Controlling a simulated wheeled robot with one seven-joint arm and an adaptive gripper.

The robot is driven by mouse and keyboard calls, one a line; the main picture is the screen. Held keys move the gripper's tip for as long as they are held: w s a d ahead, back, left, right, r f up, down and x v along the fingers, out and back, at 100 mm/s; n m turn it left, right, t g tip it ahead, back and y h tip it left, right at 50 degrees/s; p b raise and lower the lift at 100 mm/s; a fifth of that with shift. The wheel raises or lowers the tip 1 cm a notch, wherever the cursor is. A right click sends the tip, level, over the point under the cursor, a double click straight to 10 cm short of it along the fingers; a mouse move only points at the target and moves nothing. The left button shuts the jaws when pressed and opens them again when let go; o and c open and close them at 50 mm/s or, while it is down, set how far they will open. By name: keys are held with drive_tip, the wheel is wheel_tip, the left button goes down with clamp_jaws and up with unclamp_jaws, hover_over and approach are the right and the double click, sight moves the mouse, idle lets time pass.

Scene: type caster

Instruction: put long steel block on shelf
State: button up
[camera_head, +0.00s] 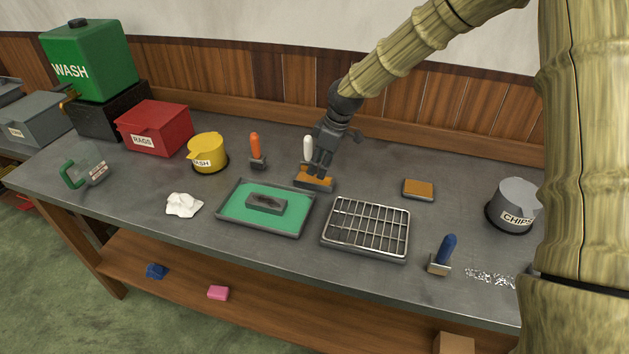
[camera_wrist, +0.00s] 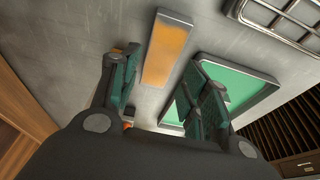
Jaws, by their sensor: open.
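A long block (camera_head: 316,185) with an orange top and steel-grey edges lies on the grey bench behind the green tray. It looks like the long steel block. My gripper (camera_head: 320,172) is over it, pointing down, and hides part of it. In the wrist view the block (camera_wrist: 166,50) lies beyond my open fingers (camera_wrist: 165,95), with nothing held between them. A shorter orange-topped block (camera_head: 418,189) lies farther right. The wooden shelf (camera_head: 270,310) runs under the bench and holds a blue block (camera_head: 155,271) and a pink block (camera_head: 217,293).
The green-lined tray (camera_head: 233,226) holds a grey block (camera_head: 266,203). Near the gripper are a wire rack (camera_head: 366,228), a white-handled tool (camera_head: 308,147) and an orange-handled tool (camera_head: 256,147). A blue-handled tool (camera_head: 443,256) and the chips pot (camera_head: 513,204) stand right. The shelf's middle is clear.

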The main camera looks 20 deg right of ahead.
sight(314, 178)
drive_tip(key=shift+p+x, duration=0.95)
drive_tip(key=shift+x, duration=1.75)
drive_tip(key=shift+a, duration=0.1)
drive_tip(key=shift+c, duration=0.5)
drive_tip(key=shift+w, duration=0.1)
clamp_jaws()
